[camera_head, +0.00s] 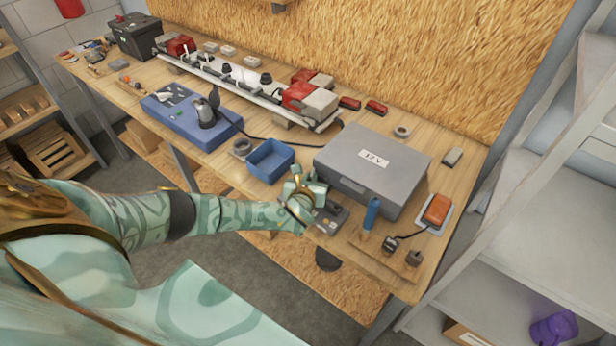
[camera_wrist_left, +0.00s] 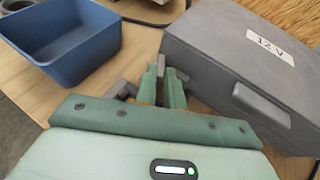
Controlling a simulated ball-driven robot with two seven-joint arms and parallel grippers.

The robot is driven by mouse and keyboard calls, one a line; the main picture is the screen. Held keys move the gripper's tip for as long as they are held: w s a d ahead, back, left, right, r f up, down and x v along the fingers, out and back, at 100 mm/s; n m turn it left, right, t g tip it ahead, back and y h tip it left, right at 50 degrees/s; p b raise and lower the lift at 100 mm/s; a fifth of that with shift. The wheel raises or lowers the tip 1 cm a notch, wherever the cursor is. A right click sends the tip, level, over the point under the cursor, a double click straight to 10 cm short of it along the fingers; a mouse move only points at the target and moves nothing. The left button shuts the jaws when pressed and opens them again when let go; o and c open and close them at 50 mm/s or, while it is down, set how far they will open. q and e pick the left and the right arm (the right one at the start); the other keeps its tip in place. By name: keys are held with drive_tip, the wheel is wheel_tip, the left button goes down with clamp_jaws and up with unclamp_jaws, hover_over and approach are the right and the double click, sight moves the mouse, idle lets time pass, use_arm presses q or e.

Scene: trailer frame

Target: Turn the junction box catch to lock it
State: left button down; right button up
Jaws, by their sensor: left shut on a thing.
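A small dark grey box (camera_head: 331,214) lies at the front edge of the bench, before the large grey case; I take it to be the junction box. My left gripper (camera_head: 314,196) reaches over it from the left and hides part of it. My right gripper is not in view.
The grey case marked 12 V (camera_head: 372,166) stands close behind the gripper, and a blue bin (camera_head: 270,161) to its left. A blue cylinder (camera_head: 371,213) and an orange item on a tray (camera_head: 437,209) are to the right. Bare wood shows near the front right edge.

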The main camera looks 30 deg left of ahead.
use_arm(q)
drive_tip(key=shift+w+d+f+n+g+y, duration=0.1)
drive_tip(key=shift+d+n+g+y, duration=0.25)
drive_tip(key=shift+n+y, duration=0.25)
drive_tip(key=shift+w+d+n+g+y, duration=0.1)
drive_tip(key=shift+d+n+g+y, duration=0.1)
drive_tip(key=shift+n+g+y, duration=0.3)
drive_tip(key=shift+w+d+n+g+y+b, duration=0.15)
drive_tip(key=shift+n+g+y+b, duration=0.25)
drive_tip(key=shift+n+y, duration=0.25)
drive_tip(key=shift+w+d+n+g+y+b, duration=0.15)
drive_tip(key=shift+n+g+y+b, duration=0.15)
drive_tip(key=shift+n+y, duration=0.3)
drive_tip(key=shift+w+n+g+y, duration=0.1)
drive_tip(key=shift+n+g+y, duration=0.15)
drive_tip(key=shift+n, duration=0.1)
drive_tip(key=c, duration=1.5)
unclamp_jaws()
